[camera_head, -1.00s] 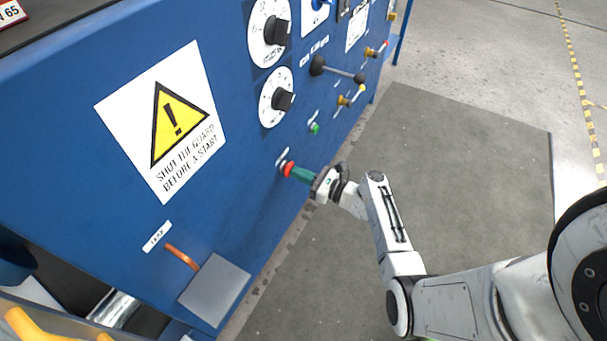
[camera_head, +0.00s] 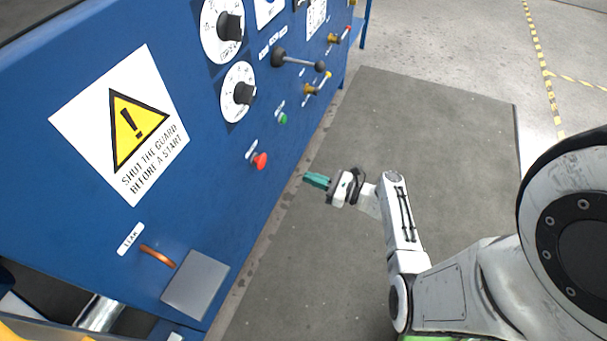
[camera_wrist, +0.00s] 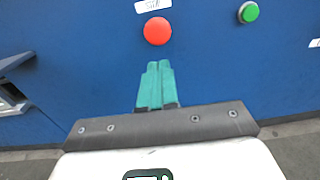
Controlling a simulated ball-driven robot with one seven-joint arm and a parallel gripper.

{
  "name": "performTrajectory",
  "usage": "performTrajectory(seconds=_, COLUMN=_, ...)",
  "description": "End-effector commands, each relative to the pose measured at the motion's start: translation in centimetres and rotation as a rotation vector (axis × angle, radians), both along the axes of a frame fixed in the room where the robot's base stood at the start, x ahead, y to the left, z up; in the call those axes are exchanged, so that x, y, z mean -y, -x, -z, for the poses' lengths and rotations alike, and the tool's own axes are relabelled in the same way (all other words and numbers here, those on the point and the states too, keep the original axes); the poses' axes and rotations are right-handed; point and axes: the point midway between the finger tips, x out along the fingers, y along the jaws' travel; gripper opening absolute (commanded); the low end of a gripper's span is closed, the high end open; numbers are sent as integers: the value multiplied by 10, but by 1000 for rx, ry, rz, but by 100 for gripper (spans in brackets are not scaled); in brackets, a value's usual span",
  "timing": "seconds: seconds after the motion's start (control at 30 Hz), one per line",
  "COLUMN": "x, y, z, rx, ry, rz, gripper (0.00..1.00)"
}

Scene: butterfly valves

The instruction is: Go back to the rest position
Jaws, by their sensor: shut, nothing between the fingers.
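My gripper (camera_head: 316,180) has green fingers that are shut with nothing between them. In the head view it hangs in free air to the right of the blue panel (camera_head: 225,150), apart from it. In the wrist view the closed fingertips (camera_wrist: 158,66) point at the panel, just below a red button (camera_wrist: 157,31). The red button also shows in the head view (camera_head: 260,161), uncovered, to the left of my fingertips with a clear gap.
A green button (camera_head: 283,118), dials (camera_head: 238,92), a black-knobbed lever (camera_head: 300,60) and small brass valves (camera_head: 312,88) stick out of the panel. A grey box (camera_head: 195,284) and an orange handle (camera_head: 157,255) sit lower left. The grey floor mat (camera_head: 440,130) is clear.

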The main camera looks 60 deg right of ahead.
Motion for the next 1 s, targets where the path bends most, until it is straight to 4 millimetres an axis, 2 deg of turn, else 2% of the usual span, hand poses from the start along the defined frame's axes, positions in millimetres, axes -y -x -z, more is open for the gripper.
performTrajectory(seconds=0.7, x=-2, y=1, z=1, rx=-5, ry=9, rz=-9, gripper=0)
performTrajectory(seconds=0.77, x=-15, y=-1, z=4, rx=-31, ry=63, rz=-58, gripper=0)
performTrajectory(seconds=0.87, x=-54, y=-4, z=13, rx=-103, ry=246, rz=-217, gripper=0)
performTrajectory(seconds=1.0, x=-124, y=7, z=29, rx=-200, ry=651, rz=-575, gripper=0)
